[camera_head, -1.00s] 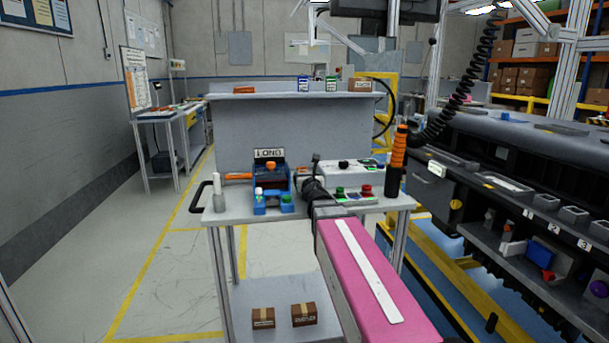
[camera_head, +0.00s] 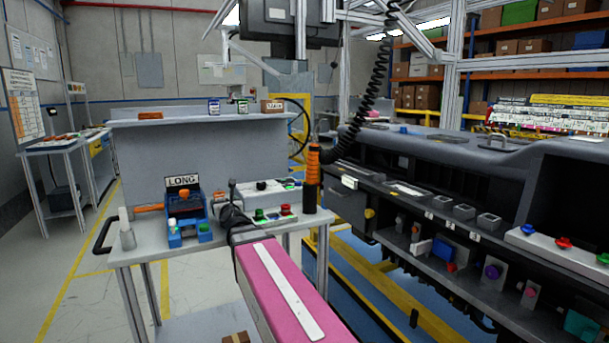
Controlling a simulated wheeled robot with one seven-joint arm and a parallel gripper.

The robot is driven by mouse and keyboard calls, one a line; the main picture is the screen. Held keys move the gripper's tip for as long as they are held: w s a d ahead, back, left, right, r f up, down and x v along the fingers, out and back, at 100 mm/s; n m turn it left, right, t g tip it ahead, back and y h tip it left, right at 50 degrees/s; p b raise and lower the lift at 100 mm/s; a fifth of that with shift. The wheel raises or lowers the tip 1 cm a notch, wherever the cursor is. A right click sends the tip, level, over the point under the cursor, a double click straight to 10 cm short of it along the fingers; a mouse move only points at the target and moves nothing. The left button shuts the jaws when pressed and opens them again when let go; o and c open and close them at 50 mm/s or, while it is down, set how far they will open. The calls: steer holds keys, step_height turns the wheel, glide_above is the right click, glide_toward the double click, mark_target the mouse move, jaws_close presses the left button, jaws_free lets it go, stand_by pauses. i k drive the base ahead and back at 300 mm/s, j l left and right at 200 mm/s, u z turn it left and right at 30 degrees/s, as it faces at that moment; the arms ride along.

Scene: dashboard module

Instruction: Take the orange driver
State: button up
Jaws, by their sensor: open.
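The orange driver (camera_head: 313,165) hangs upright at the end of a black coiled cable, near the right end of the grey cart. Its upper part is orange and its lower part is black. My gripper (camera_head: 232,192) is small and dark at the far end of my pink arm, over the cart top. It is open and apart from the driver, which is to its right. The arm hides part of the cart top.
The cart (camera_head: 145,255) holds a blue fixture (camera_head: 188,232) with a LONG sign (camera_head: 183,181) and a box with coloured buttons (camera_head: 273,214). The dark dashboard module (camera_head: 420,170) stands to the right. A coiled cable (camera_head: 372,100) hangs above.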

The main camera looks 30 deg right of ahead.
mark_target(313, 162)
steer(key=k, duration=1)
